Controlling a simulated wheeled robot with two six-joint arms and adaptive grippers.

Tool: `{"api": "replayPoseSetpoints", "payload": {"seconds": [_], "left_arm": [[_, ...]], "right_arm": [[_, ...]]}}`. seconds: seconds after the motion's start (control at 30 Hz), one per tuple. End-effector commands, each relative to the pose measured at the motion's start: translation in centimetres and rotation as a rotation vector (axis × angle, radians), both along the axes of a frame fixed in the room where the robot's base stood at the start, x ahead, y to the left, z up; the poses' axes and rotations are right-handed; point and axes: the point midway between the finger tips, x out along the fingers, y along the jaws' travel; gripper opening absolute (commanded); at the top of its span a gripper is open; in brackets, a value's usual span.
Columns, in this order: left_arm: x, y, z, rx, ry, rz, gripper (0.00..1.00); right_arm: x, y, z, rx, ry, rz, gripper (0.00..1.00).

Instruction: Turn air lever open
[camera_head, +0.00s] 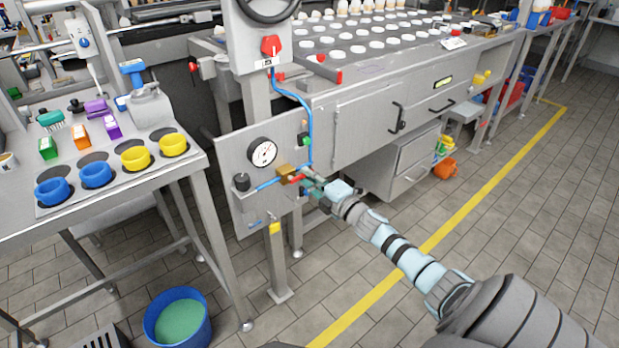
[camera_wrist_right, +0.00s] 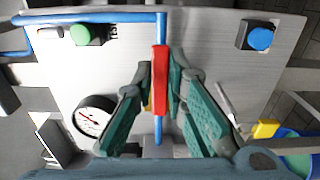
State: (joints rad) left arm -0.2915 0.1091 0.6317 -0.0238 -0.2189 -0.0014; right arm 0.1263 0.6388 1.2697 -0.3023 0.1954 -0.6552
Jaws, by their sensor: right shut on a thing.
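The air lever (camera_head: 296,179) is a small red handle at a brass valve (camera_head: 284,171) on the grey panel (camera_head: 228,150). Blue pipe joins the valve. In the right wrist view the red lever (camera_wrist_right: 160,78) stands between my fingers, in line with the blue pipe (camera_wrist_right: 158,130) below it. My right gripper (camera_head: 306,182) reaches in from the lower right and is shut on the lever; its fingers (camera_wrist_right: 160,88) lie on both sides of it. My left gripper is not in view.
A pressure gauge (camera_head: 262,153) sits above the valve, a black knob (camera_head: 240,182) to its left and a green button (camera_head: 304,140) above right. A yellow-handled valve (camera_head: 274,228) hangs below. Cabinet doors (camera_head: 365,128) stand right of the panel. The floor at right is clear.

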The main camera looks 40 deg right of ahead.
Motion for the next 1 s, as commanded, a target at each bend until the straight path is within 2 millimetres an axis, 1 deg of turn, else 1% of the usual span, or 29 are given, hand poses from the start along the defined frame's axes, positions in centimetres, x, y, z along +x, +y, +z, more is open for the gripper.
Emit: {"api": "replayPoseSetpoints", "payload": {"seconds": [0.13,0.17,0.2,0.27,0.3,0.57,0.67,0.77,1.0], "left_arm": [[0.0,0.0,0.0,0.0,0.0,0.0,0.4],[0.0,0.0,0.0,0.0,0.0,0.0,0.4],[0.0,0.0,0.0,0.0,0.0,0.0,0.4],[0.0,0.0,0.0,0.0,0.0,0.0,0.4],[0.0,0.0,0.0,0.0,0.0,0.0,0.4],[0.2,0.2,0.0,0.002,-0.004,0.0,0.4],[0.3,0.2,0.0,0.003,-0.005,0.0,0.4],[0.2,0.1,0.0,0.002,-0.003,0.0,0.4],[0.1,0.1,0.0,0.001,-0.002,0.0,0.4]], "right_arm": [[0.0,0.0,-0.1,-0.002,0.002,0.0,0.0],[0.0,0.0,-0.1,-0.002,0.002,0.0,0.14],[0.0,0.0,-0.1,-0.002,0.002,0.0,0.21],[0.0,0.0,-0.1,-0.002,0.001,0.0,0.3],[0.0,0.0,0.0,-0.001,0.001,0.0,0.33],[0.0,0.0,0.0,0.0,0.0,0.0,0.33],[-0.3,0.0,0.0,-0.001,0.0,0.0,0.33],[-1.2,-0.1,0.0,-0.002,-0.001,-0.001,0.33],[-4.6,0.1,-0.1,0.0,0.003,0.003,0.33]]}}
